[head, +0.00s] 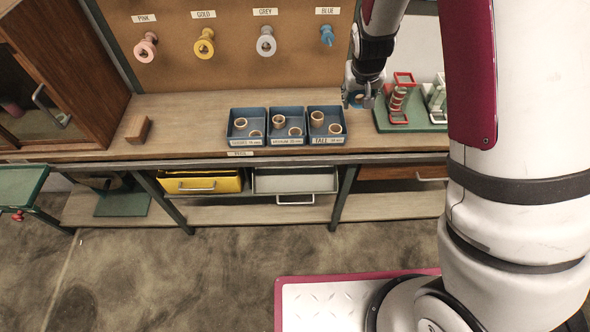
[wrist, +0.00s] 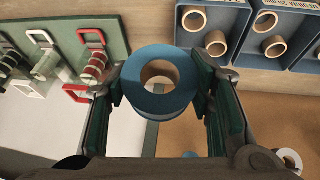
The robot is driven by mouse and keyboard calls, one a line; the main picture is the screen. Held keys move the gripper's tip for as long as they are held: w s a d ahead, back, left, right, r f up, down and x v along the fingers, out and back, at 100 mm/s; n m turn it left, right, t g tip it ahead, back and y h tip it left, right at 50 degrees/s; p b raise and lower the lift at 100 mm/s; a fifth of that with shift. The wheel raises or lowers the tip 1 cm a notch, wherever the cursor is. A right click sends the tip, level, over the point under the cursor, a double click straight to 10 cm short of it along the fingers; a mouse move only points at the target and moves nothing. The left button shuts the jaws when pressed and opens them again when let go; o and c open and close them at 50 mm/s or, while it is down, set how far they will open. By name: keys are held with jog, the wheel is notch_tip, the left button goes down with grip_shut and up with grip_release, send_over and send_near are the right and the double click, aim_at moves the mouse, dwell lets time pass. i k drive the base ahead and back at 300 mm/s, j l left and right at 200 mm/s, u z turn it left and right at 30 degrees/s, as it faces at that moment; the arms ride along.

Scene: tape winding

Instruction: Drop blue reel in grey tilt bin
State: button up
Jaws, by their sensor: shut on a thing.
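The blue reel (wrist: 160,104) has a tan core and sits between both fingers in the wrist view. My gripper (wrist: 158,88) is shut on its sides. In the head view my gripper (head: 359,96) hangs over the bench top, right of the blue trays, and the reel is mostly hidden there. The grey tilt bin (head: 295,184) is under the bench, below and left of my gripper, with a handle on its front. How far it is tilted out is hard to tell.
A yellow bin (head: 200,183) is left of the grey one. Blue trays (head: 268,141) with tan rings stand on the bench. A green board with fixtures (head: 411,125) is close right of my gripper. Pink, gold and grey reels hang on the back board (head: 235,65).

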aim_at(295, 174)
jog(key=u, duration=0.75)
jog(key=l+u, duration=0.35)
jog(key=k+l+u, duration=0.15)
jog(key=l+u, duration=0.25)
jog(key=k+l+u, duration=0.1)
jog(key=l+u, duration=0.25)
jog(key=k+l+u, duration=0.2)
jog(key=u, duration=0.15)
jog(key=k+l, duration=0.3)
jog(key=l, duration=0.2)
jog(key=k+l+u, duration=0.15)
jog(key=k+l, duration=0.15)
jog(key=l, duration=0.15)
